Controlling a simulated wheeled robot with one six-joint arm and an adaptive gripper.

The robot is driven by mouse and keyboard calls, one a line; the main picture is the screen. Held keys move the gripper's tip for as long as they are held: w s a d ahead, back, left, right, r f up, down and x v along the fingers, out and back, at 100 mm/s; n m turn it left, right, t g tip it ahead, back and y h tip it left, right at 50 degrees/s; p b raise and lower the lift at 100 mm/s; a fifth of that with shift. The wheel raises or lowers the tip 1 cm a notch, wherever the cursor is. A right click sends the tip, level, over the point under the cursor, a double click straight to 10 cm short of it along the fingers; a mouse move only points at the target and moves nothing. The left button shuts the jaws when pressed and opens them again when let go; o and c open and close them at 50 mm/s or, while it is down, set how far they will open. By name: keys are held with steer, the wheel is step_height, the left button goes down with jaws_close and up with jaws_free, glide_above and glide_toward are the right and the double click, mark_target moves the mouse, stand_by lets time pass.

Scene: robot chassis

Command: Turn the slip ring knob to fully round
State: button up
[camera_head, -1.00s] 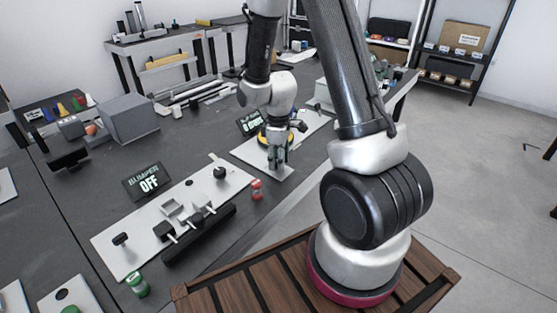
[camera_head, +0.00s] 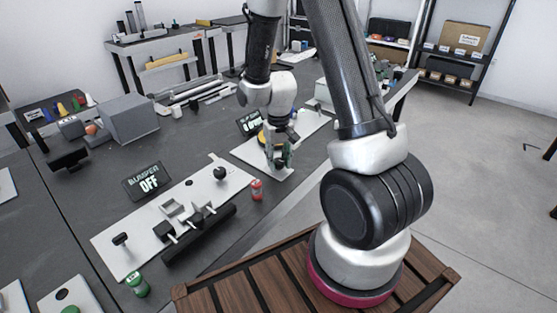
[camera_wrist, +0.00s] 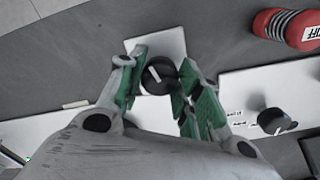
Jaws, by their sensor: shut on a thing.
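The slip ring knob (camera_wrist: 159,76) is a round black knob with a white pointer line, on a pale plate (camera_wrist: 172,46) in the wrist view. My gripper (camera_wrist: 160,84) has its green-lined fingers on either side of the knob and is shut on it. In the head view my gripper (camera_head: 278,160) points down onto the white panel (camera_head: 285,174). The knob is hidden there behind the fingers. A small dark display (camera_head: 249,122) stands behind the panel, partly covered by my arm, and its text is too small to read.
A panel with a "BUMPER OFF" display (camera_head: 149,181) and a black-ball knob (camera_head: 220,173) lies to the left. A red cylinder (camera_head: 257,189) stands near my gripper and shows in the wrist view (camera_wrist: 284,27). Another black knob (camera_wrist: 273,121) is at the wrist view's right.

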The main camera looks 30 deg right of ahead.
steer(key=m, duration=0.4)
steer(key=shift+w+m, duration=0.1)
steer(key=shift+m, duration=0.3)
steer(key=m, duration=0.3)
steer(key=shift+m, duration=0.3)
steer(key=m, duration=1.2)
steer(key=shift+m, duration=0.3)
steer(key=m, duration=0.3)
steer(key=shift+m, duration=0.4)
steer(key=m, duration=0.4)
steer(key=shift+m, duration=2.1)
